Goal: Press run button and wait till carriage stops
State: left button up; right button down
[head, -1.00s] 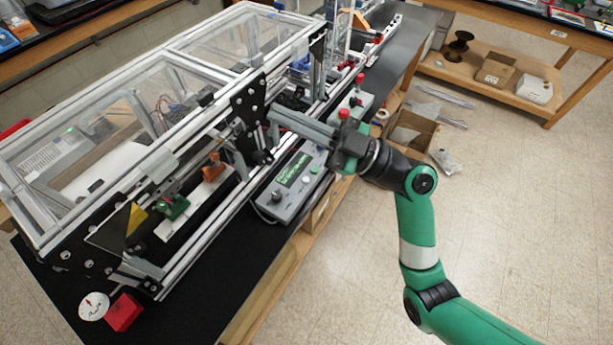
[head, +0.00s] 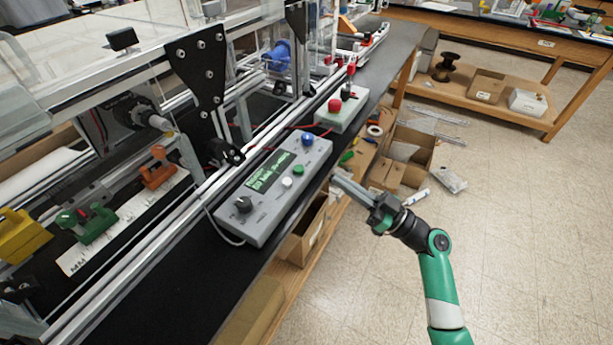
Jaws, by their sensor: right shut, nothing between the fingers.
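The grey control box (head: 275,190) lies on the black bench top, beside the frame's front rail. It has a lit green display (head: 270,172), a black knob (head: 243,204), a white button (head: 287,182), a green button (head: 298,169) and a blue button (head: 308,139). Button labels are too small to read. My right gripper (head: 338,178) is shut and empty, just right of the box near the bench edge, apart from the buttons. A black bolted plate (head: 203,75) stands on the frame's rails; I cannot tell if it is the carriage. My left gripper is not in view.
A second pale green box with a red mushroom button (head: 334,105) and a red-topped lever (head: 350,72) stands behind the control box. Orange (head: 158,170) and green (head: 85,222) clamps sit inside the frame. Open cardboard boxes (head: 410,150) are below the bench edge.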

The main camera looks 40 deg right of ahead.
aim_at(299, 170)
jog(key=w, duration=0.3)
jog(key=w+a+b, duration=0.1)
jog(key=w, duration=0.2)
jog(key=w+a, duration=0.1)
jog(key=w, duration=0.2)
jog(key=shift+a+f+b, duration=0.2)
jog(key=shift+a+b, duration=0.05)
jog(key=shift+b, duration=0.15)
jog(key=shift+f, duration=0.15)
jog(key=shift+w, duration=0.1)
